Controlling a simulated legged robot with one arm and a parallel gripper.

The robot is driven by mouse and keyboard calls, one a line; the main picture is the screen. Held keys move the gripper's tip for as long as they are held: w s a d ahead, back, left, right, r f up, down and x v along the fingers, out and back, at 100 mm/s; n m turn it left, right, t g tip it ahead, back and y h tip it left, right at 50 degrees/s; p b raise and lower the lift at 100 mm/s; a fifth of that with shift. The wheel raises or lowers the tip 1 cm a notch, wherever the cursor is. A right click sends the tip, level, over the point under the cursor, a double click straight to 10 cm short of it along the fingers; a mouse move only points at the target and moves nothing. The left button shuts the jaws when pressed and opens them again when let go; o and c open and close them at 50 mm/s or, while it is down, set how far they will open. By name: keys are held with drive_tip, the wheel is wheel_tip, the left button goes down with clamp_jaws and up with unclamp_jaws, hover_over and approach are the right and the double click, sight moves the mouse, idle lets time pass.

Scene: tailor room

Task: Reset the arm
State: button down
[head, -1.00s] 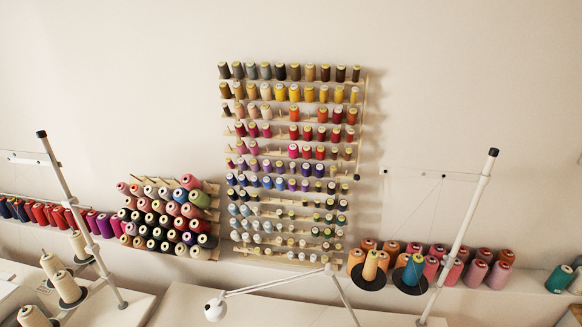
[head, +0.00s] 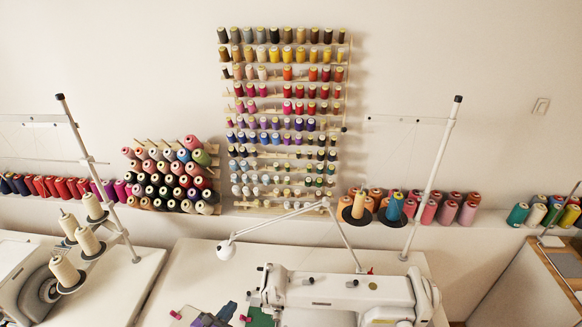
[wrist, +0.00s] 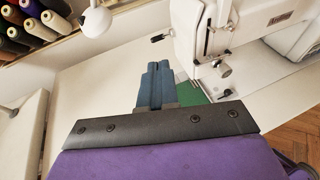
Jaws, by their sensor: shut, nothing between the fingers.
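My gripper (wrist: 158,68) shows in the wrist view, with two blue-grey fingers side by side and closed together, nothing held between them. Behind the fingers are a dark bar and a purple body. It points over the white sewing table, just left of a green piece (wrist: 216,84) by the sewing machine (wrist: 245,30). What looks like my gripper (head: 227,311) also shows at the bottom edge of the head view, mostly cut off, left of the green piece (head: 261,317).
A white sewing machine (head: 335,293) stands right of my gripper. A white lamp (head: 227,249) reaches over the table. A thread rack (head: 342,95) hangs on the wall. Cone stands with poles (head: 440,165) rise at both sides. A second machine table (head: 135,262) is at left.

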drive_tip(key=w+d+r+m+g+h, duration=0.2)
drive_tip(key=d+r+m+h, duration=0.1)
drive_tip(key=d+r+m, duration=0.4)
drive_tip(key=w+d+r+m+g+h, duration=0.25)
drive_tip(key=d+r, duration=0.25)
drive_tip(key=d, duration=0.3)
drive_tip(key=s+d+r+m+g+h, duration=0.1)
drive_tip(key=s+d+r+m+g, duration=0.25)
drive_tip(key=d, duration=0.35)
drive_tip(key=s+d+r+m+g, duration=0.2)
drive_tip(key=d+r+m, duration=0.25)
drive_tip(key=d, duration=0.35)
drive_tip(key=s+d+r+m+g+y+b, duration=0.1)
drive_tip(key=s+d+m+g+y, duration=0.1)
drive_tip(key=s+d+m+g, duration=0.3)
drive_tip(key=s+d+m+y, duration=0.3)
drive_tip(key=s+m, duration=0.1)
drive_tip(key=s, duration=0.4)
drive_tip(key=s+a+r+m+y, duration=0.1)
drive_tip(key=s+a+m+y, duration=0.4)
drive_tip(key=s, duration=0.9)
drive_tip(key=shift+a+y+b, duration=0.3)
drive_tip(key=shift+a+y, duration=0.65)
drive_tip(key=shift+a, duration=0.15)
